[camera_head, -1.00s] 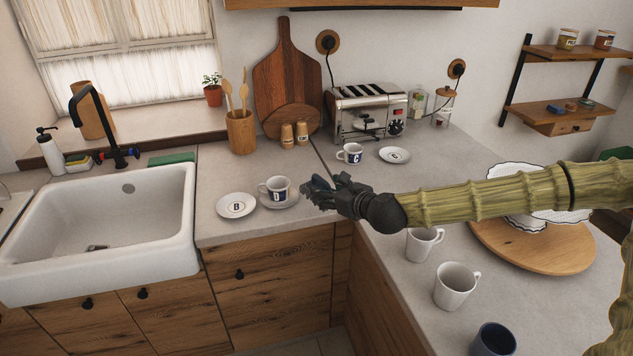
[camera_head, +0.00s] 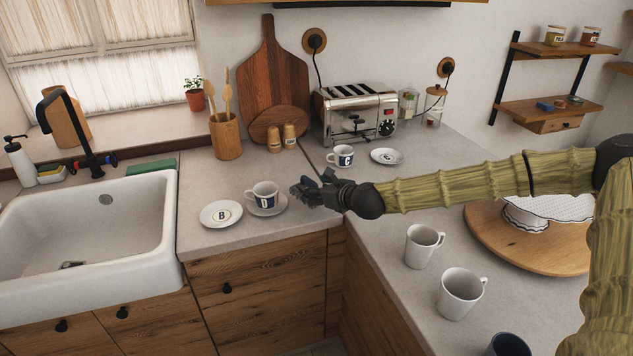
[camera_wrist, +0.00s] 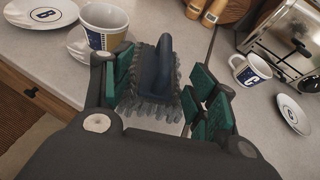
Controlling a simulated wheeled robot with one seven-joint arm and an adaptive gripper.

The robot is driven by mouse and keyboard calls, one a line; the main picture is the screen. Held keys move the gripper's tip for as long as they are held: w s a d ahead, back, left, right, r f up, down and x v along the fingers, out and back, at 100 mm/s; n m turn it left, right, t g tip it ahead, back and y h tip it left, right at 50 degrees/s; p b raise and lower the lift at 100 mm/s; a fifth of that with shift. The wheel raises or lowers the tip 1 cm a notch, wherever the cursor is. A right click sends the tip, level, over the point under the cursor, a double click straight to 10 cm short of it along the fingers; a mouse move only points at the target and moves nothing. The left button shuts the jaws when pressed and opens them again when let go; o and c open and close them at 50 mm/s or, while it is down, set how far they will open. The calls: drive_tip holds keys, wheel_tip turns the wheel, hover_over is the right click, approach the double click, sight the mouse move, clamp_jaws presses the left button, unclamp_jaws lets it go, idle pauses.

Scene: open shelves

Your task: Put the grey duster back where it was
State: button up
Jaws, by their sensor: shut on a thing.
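The duster (camera_wrist: 158,68) has a dark blue-grey handle and grey bristles. In the wrist view it sits between the green-padded fingers of my gripper (camera_wrist: 163,88), handle upward and bristles toward the counter. My gripper (camera_head: 314,190) is shut on it, over the counter corner just right of cup D (camera_head: 263,196) in the head view. The duster is mostly hidden by the fingers there. I cannot tell whether the bristles touch the counter.
Cup D stands on a saucer beside saucer B (camera_head: 221,214). Cup C (camera_head: 341,157), saucer C (camera_head: 387,156) and the toaster (camera_head: 355,112) are behind my gripper. White mugs (camera_head: 461,292) and a wooden round board (camera_head: 520,250) stand on the right counter. The sink (camera_head: 95,235) is left.

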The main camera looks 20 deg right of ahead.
drive_tip(key=w+d+p, duration=0.1)
drive_tip(key=w, duration=0.1)
drive_tip(key=w+d, duration=0.1)
drive_tip(key=w, duration=0.2)
drive_tip(key=w+d+p, duration=0.1)
drive_tip(key=w, duration=0.2)
drive_tip(key=shift+w+f+p, duration=0.25)
drive_tip(key=shift+f+p, duration=0.05)
drive_tip(key=shift+f, duration=0.1)
drive_tip(key=shift+f+p, duration=0.8)
drive_tip(key=shift+f, duration=0.9)
drive_tip(key=shift+f+b, duration=0.25)
drive_tip(key=shift+b, duration=0.05)
drive_tip(key=o, duration=1)
drive_tip(key=shift+s+r+p, duration=0.1)
drive_tip(key=shift+r+p, duration=0.15)
drive_tip(key=shift+p, duration=0.05)
drive_tip(key=b+v, duration=0.3)
drive_tip(key=v, duration=0.9)
drive_tip(key=shift+f, duration=0.1)
